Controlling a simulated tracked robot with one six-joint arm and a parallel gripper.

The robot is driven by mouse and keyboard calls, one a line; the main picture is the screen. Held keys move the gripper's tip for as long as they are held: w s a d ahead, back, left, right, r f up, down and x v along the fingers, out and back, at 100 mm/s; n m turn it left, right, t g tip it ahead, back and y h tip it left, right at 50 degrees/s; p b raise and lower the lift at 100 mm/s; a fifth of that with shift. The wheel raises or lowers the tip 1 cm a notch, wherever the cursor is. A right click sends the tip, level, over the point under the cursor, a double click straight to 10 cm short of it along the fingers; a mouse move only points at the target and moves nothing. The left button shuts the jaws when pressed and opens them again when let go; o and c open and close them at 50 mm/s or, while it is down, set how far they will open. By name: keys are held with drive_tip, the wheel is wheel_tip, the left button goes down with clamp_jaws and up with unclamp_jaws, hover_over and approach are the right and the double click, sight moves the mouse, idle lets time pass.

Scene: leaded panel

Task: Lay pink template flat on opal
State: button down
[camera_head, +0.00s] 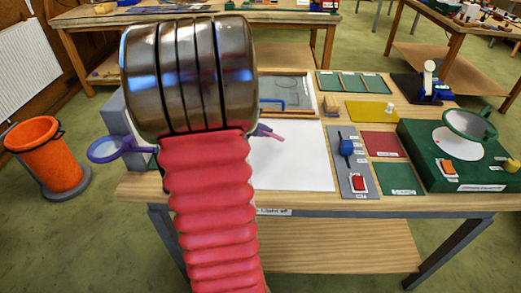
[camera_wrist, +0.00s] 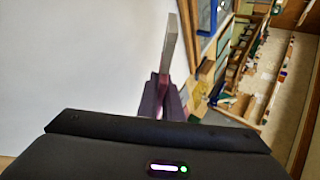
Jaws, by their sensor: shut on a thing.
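My gripper (camera_wrist: 165,92) is shut on a thin flat piece (camera_wrist: 171,42), seen nearly edge-on in the wrist view. I take it for the pink template; its visible edge looks grey, with a pinkish tint between the fingers. In the head view only a small purple-pink tip (camera_head: 268,132) shows beside my arm, in front of the white panel (camera_head: 302,168). I cannot tell the gap between piece and panel. My arm hides the panel's left part.
Right of the panel lie a grey switch plate (camera_head: 354,187) and yellow (camera_head: 371,111), red (camera_head: 383,144) and green (camera_head: 400,178) sheets. A green box (camera_head: 450,160) with a magnifier stands farther right. A purple-rimmed lens (camera_head: 108,150) is at left, with an orange bin (camera_head: 42,153) beyond.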

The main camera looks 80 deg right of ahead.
drive_tip(key=shift+f, duration=1.55)
drive_tip(key=c, duration=2.1)
unclamp_jaws()
drive_tip(key=shift+v, duration=4)
wheel_tip(320, 180, up, 8)
drive_tip(key=a, duration=0.2)
drive_tip(key=shift+w, duration=0.5)
